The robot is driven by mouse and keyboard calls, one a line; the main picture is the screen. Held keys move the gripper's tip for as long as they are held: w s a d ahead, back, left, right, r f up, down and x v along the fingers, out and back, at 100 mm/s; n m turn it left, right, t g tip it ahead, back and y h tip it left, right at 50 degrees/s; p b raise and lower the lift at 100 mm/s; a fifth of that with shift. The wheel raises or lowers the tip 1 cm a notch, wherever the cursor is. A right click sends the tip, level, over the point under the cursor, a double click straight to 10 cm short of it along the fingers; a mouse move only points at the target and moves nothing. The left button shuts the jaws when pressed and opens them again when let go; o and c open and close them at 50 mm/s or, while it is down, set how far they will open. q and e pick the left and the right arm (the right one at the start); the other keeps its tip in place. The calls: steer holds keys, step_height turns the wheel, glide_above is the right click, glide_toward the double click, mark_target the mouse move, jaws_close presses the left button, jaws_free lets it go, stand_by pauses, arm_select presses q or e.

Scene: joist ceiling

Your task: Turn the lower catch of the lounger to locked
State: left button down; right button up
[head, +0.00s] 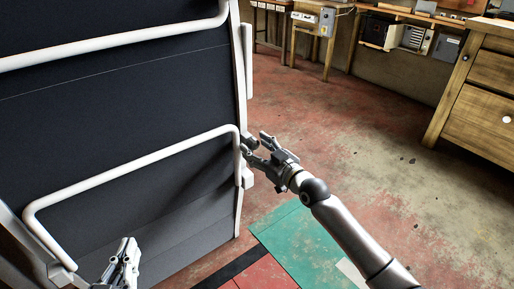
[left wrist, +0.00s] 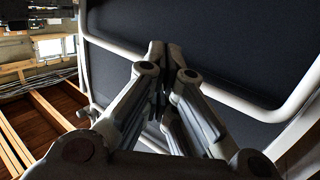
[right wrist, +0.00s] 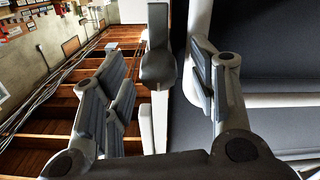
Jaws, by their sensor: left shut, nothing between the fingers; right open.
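The lounger (head: 120,100) stands folded upright at the left of the head view, a dark panel with white tube rails. In the right wrist view a dark grey lever (right wrist: 158,62), which looks like the lower catch, stands in front of the lounger's pale edge post. My right gripper (head: 256,145) is open at the lounger's right edge. Its fingers show on either side of the lever in the right wrist view; I cannot tell whether they touch it. My left gripper (head: 128,248) is shut and empty, low before the panel, near the lower white rail (head: 130,167).
A pale block (head: 247,179) sits on the lounger's edge just below my right gripper. The red and green floor (head: 345,130) to the right is open. Wooden benches (head: 325,35) and a drawer cabinet (head: 480,95) stand at the back and far right.

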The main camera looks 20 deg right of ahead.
steer(key=shift+w, duration=0.15)
steer(key=shift+w+r, duration=0.1)
steer(key=shift+w, duration=0.05)
steer(key=shift+c, duration=0.9)
steer(key=shift+d, duration=0.15)
steer(key=c, duration=0.8)
arm_select(q)
steer(key=shift+w+a, duration=0.3)
steer(key=shift+w, duration=0.1)
arm_select(e)
steer(key=shift+a, duration=0.2)
steer(key=shift+c, duration=0.2)
